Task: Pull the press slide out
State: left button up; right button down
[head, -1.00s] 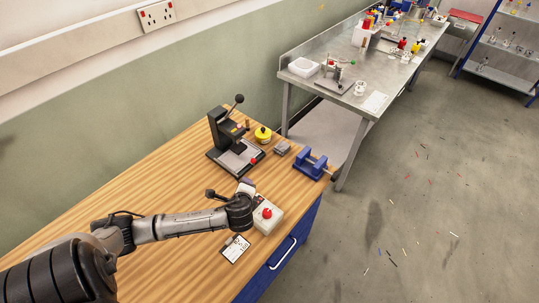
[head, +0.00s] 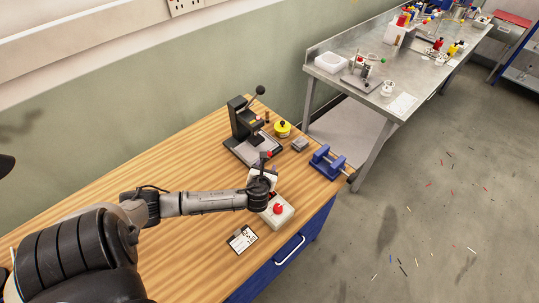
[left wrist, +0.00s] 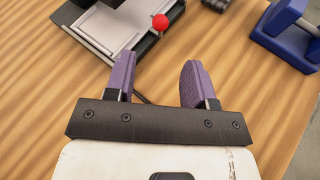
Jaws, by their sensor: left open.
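The black lever press (head: 241,121) stands on the wooden bench. Its grey slide plate (left wrist: 104,24) lies in the dark base, with a red ball knob (left wrist: 160,22) at its near edge. The knob also shows in the head view (head: 269,154). My left gripper (left wrist: 157,72) is open and empty, its two purple fingers pointing at the knob. The knob is ahead of the fingertips, roughly between their lines, with a gap of bench between. In the head view my wrist partly hides the gripper beside the press's front.
A pale box with a red button (head: 278,209) sits just below my wrist. A blue vise (head: 327,162), a yellow round item (head: 282,129) and a small grey block (head: 299,145) stand right of the press. A label card (head: 242,239) lies on the bench. Bench at left is clear.

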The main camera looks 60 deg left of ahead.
aim_at(269, 156)
pick_arm(q)
jog(key=b+x, duration=0.1)
jog(key=x, duration=0.9)
jog(key=shift+w+a+f+b, duration=0.15)
jog(key=shift+w+a+b, duration=0.1)
jog(key=shift+b, duration=0.15)
jog(key=shift+c, duration=0.5)
grip_shut()
